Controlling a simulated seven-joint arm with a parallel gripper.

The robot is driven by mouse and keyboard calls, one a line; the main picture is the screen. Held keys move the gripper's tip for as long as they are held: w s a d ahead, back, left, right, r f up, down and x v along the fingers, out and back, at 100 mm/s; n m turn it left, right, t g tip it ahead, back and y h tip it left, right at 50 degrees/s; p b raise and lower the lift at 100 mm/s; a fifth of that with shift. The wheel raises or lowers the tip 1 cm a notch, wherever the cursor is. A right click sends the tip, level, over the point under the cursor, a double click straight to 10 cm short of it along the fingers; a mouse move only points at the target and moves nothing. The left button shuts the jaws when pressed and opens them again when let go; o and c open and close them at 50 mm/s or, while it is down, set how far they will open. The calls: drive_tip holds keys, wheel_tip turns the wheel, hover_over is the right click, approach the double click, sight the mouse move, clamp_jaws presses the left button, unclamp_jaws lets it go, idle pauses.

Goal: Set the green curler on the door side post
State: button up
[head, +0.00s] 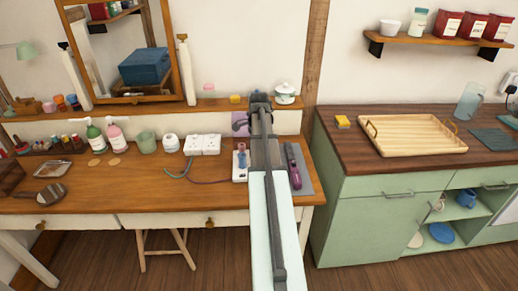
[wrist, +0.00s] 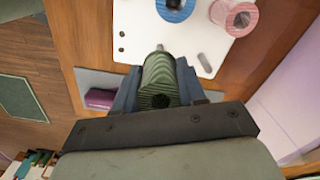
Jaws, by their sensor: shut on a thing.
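My gripper (wrist: 159,82) is shut on a ridged green curler (wrist: 160,78), with one blue-grey finger on each side of it. The curler's open end faces the wrist camera. Beyond it lies a white board (wrist: 140,20) with a blue curler (wrist: 177,6), a pink curler (wrist: 235,17) and a bare dark post (wrist: 204,62). The green curler overlaps the board's edge in this view; I cannot tell its height above it.
A grey mat (head: 307,185) with a magenta tool (head: 293,165) lies right of my arm. White sockets (head: 203,144) with a cable stand left of the board. A purple object (head: 239,123) is behind it. The wooden table (head: 150,188) has free room at front left.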

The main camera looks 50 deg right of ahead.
drive_tip(key=shift+f, duration=2.75)
idle(1.8)
drive_tip(key=o, duration=1.1)
wheel_tip(320, 180, up, 14)
drive_tip(key=shift+f, duration=0.1)
idle(0.7)
